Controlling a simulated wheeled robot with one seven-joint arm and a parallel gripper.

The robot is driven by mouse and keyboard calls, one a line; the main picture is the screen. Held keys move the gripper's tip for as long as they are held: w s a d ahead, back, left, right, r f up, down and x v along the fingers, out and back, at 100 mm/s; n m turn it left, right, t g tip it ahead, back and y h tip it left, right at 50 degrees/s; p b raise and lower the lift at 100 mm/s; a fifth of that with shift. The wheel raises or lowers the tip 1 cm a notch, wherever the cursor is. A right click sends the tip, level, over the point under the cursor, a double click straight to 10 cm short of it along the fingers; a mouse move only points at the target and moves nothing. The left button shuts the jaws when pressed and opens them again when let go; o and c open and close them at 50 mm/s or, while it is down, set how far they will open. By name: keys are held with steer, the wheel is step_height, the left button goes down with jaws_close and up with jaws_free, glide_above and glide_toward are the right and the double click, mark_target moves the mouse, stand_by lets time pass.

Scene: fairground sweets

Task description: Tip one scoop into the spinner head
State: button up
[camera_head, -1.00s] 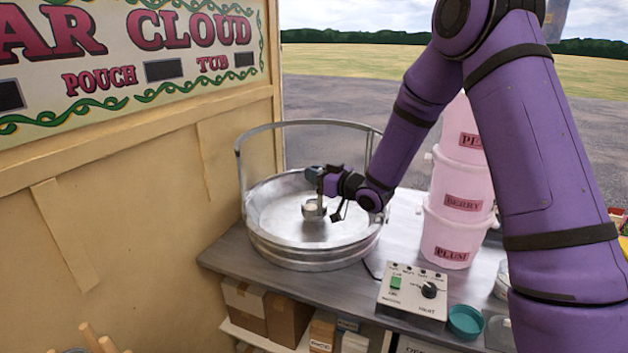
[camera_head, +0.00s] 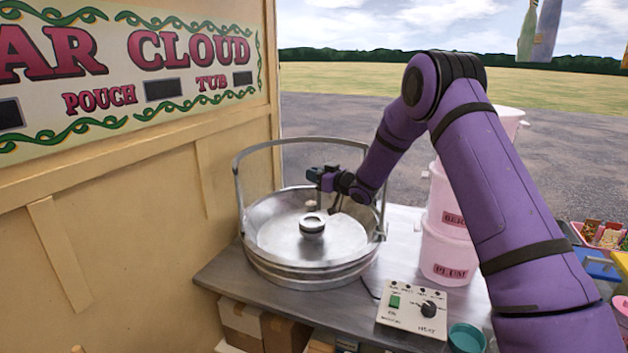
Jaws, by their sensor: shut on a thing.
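The spinner head (camera_head: 312,226) is a short round metal piece with a dark ring, standing in the middle of the wide metal bowl (camera_head: 352,267). Its top shows pale; I cannot make out what lies in it. My gripper (camera_head: 316,177) is above the bowl, a little higher than the spinner head and apart from it. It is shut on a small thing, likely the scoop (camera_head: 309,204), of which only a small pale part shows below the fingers. The scoop's tilt and contents are too small to tell.
A hoop-shaped metal rail (camera_head: 237,190) rises around the bowl. A control box (camera_head: 412,309) with a green switch and black knob stands in front, beside a teal dish (camera_head: 467,338). Pink tubs (camera_head: 447,258) are stacked to the right, partly behind my arm. A cream wall (camera_head: 130,215) is at left.

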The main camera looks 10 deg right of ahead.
steer(key=w+d, duration=0.1)
steer(key=w, duration=0.3)
steer(key=s+a+f+n, duration=0.3)
steer(key=f+n, duration=0.3)
steer(key=n, duration=0.4)
steer(key=s+a+f+n, duration=0.4)
steer(key=a+f+n, duration=0.1)
steer(key=n, duration=0.5)
steer(key=shift+a+f, duration=0.35)
steer(key=shift+f, duration=0.35)
